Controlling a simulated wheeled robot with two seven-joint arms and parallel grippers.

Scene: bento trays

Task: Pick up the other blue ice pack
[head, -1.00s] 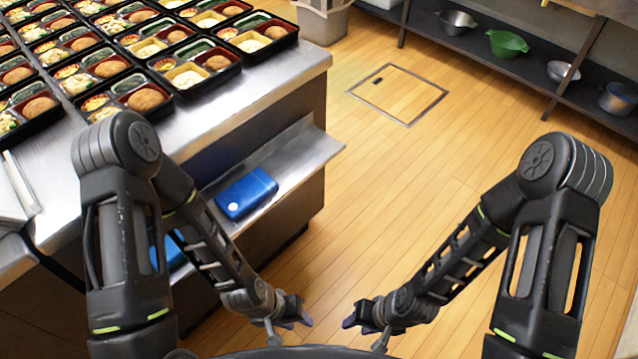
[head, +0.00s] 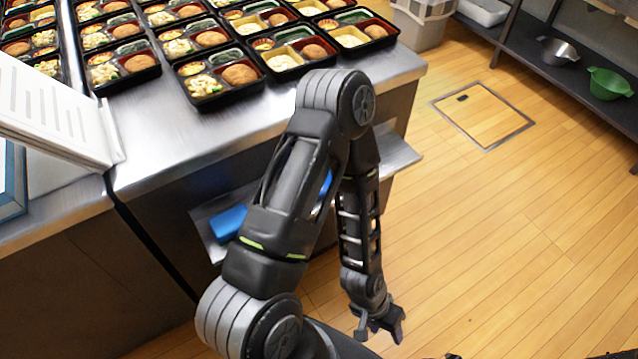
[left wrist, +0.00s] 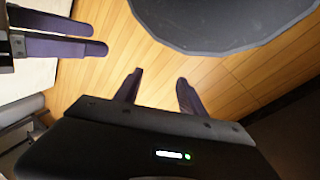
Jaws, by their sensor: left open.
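One blue ice pack (head: 228,222) lies on the metal shelf (head: 402,158) at the side of the counter, left of my left arm. A second blue ice pack (head: 327,188) shows only as a sliver, mostly hidden behind that arm. My left gripper (head: 382,328) hangs over the floor, to the right of and apart from both packs. In the left wrist view it is open and empty (left wrist: 158,88). My right gripper (left wrist: 60,34) shows at the upper left of that view, its two fingers close together; whether it is open is unclear.
The steel counter (head: 190,140) carries several black bento trays (head: 222,80). A white slatted board (head: 50,115) stands at its left end. A bin (head: 422,25) and a rack with bowls (head: 558,50) are at the back. The wooden floor (head: 500,230) to the right is clear.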

